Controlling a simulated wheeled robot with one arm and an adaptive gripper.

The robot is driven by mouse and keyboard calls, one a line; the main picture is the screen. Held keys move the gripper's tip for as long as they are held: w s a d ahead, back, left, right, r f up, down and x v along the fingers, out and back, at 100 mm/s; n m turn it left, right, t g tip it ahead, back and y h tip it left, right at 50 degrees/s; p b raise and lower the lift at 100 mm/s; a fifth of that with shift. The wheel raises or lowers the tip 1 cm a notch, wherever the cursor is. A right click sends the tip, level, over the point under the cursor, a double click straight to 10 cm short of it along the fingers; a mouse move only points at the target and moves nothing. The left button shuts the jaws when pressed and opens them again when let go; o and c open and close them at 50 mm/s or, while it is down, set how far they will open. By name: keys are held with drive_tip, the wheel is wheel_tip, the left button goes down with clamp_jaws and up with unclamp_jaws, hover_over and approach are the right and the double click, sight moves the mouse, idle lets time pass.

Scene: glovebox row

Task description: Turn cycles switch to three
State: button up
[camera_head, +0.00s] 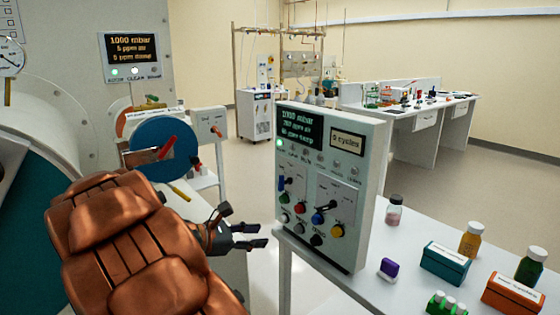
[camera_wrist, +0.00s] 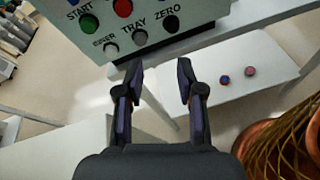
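The grey control panel (camera_head: 342,258) stands upright at the near edge of a white table. Its small upper-right display (camera_head: 347,142) reads "5 cycles". A blue rotary switch with a dark pointer (camera_head: 318,217) sits in the right sub-panel, and a blue lever (camera_head: 282,184) in the left one. Their labels are too small to read, so I cannot tell which is the cycles switch. My gripper (camera_head: 262,236) is open and empty, left of the panel and low. In the wrist view my open gripper (camera_wrist: 158,68) points below the panel's bottom buttons, apart from them.
Buttons marked START (camera_wrist: 88,22), TRAY (camera_wrist: 139,37) and ZERO (camera_wrist: 171,23) line the panel's lower part. A purple block (camera_head: 388,268), teal box (camera_head: 445,262), orange box (camera_head: 512,293) and bottles stand right of the panel. A blue disc (camera_head: 150,170) is at left.

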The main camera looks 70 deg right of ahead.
sight(281, 176)
drive_tip(key=w+d+r+n+h+p, duration=0.3)
drive_tip(key=d+r+n+h+p, duration=0.1)
drive_tip(key=d+r, duration=0.55)
drive_tip(key=shift+g, duration=0.3)
drive_tip(key=x, duration=0.5)
drive_tip(key=p+x, duration=0.1)
drive_tip(key=x, duration=0.2)
drive_tip(key=shift+w+d+f, duration=0.25)
drive_tip(key=shift+w, duration=0.1)
clamp_jaws()
